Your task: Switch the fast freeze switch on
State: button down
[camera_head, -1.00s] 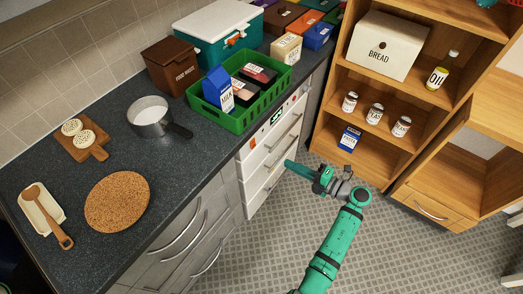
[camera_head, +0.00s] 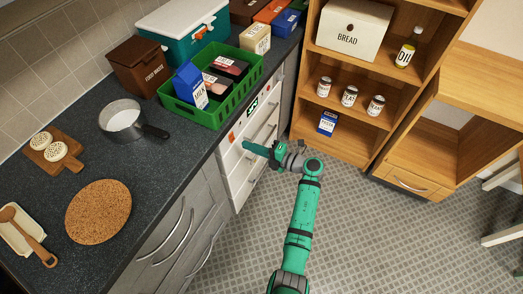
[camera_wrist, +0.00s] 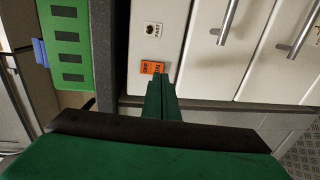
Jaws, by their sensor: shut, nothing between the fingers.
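The white freezer (camera_head: 239,181) stands under the counter, with drawers and a control strip along its top. The orange switch (camera_head: 231,137) shows on that strip in the head view.
The dark counter (camera_head: 150,185) overhangs the freezer front. A green crate (camera_head: 212,119) sits near its edge. Metal drawer handles (camera_wrist: 228,22) stick out beside the switch. A wooden shelf (camera_head: 339,150) stands to the right. The tiled floor (camera_head: 370,235) is clear.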

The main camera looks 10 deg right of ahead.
aim_at(233, 140)
jog(key=shift+x, duration=2.05)
jog(key=shift+w+a+f, duration=0.1)
jog(key=shift+w+a, duration=0.05)
jog(key=shift+a, duration=0.05)
jog(key=f+v, duration=0.3)
jog(key=v, duration=1.1)
jog(key=shift+f, duration=0.2)
